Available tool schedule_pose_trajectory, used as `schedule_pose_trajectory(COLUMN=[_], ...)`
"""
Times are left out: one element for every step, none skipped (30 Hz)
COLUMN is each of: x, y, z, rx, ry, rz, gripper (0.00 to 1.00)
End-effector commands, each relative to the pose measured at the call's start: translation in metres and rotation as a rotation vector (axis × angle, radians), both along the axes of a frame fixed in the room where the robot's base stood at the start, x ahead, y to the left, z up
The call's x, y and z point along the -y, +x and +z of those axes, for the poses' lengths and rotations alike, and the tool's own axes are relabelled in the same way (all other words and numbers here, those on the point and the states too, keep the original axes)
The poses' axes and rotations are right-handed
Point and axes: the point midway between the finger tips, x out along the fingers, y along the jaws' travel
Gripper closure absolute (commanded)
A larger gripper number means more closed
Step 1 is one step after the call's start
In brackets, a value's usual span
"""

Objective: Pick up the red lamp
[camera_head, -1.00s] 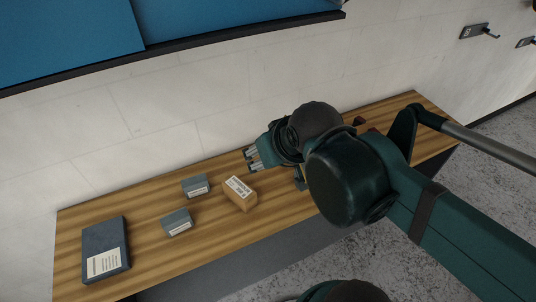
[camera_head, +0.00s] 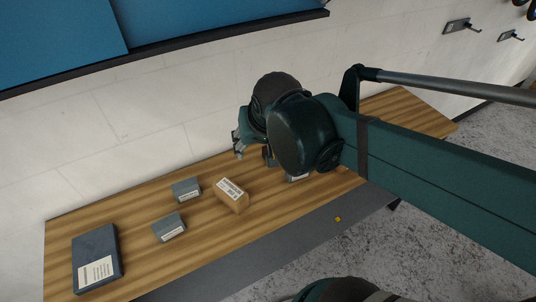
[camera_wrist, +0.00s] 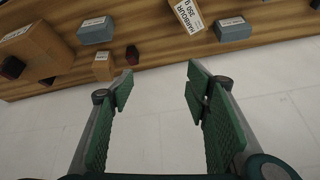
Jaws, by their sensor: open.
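My gripper (camera_wrist: 160,84) is open and empty in the wrist view, with its green finger pads wide apart and the wall behind them. Two small dark red objects show there: one (camera_wrist: 132,55) just beyond the left fingertip, and one (camera_wrist: 13,67) at the far left beside a large cardboard box. Either may be the red lamp; I cannot tell which. In the head view my gripper (camera_head: 238,145) is above the wooden table near the wall, and my arm hides part of the table. No red lamp is visible there.
The wooden table (camera_head: 140,207) holds a cardboard box (camera_head: 232,195), two small grey boxes (camera_head: 186,189) (camera_head: 169,228) and a flat dark box (camera_head: 97,256). In the wrist view a large cardboard box (camera_wrist: 38,45) and a small one (camera_wrist: 103,66) stand left. A blue board hangs above the table.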

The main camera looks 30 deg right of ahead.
Motion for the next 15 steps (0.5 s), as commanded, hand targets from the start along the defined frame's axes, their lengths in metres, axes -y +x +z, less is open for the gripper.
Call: schedule_pose_trajectory(x=[0.002,0.004,0.006,0.007,0.008,0.010,0.012,0.013,0.015,0.017,0.018,0.020,0.021,0.023,0.025], y=[0.007,0.010,0.014,0.017,0.020,0.023,0.027,0.030,0.034,0.037,0.040,0.044,0.047,0.050,0.054], z=[-0.002,-0.003,-0.005,-0.007,-0.008,-0.010,-0.012,-0.013,-0.015,-0.017,-0.019,-0.022,-0.024,-0.026,-0.028], rx=[-0.010,-0.015,-0.022,-0.027,-0.034,-0.040,-0.045,-0.049,-0.056,-0.062,-0.065,-0.071,-0.077,-0.081,-0.086], ry=[0.006,0.009,0.013,0.017,0.020,0.025,0.028,0.031,0.034,0.037,0.041,0.044,0.047,0.049,0.051], rz=[-0.025,-0.040,-0.062,-0.079,-0.096,-0.117,-0.135,-0.151,-0.174,-0.190,-0.207,-0.230,-0.247,-0.265,-0.287], gripper=[0.52,0.52,0.52,0.52,0.52,0.52,0.52,0.52,0.52,0.52,0.52,0.52,0.52,0.52,0.52])
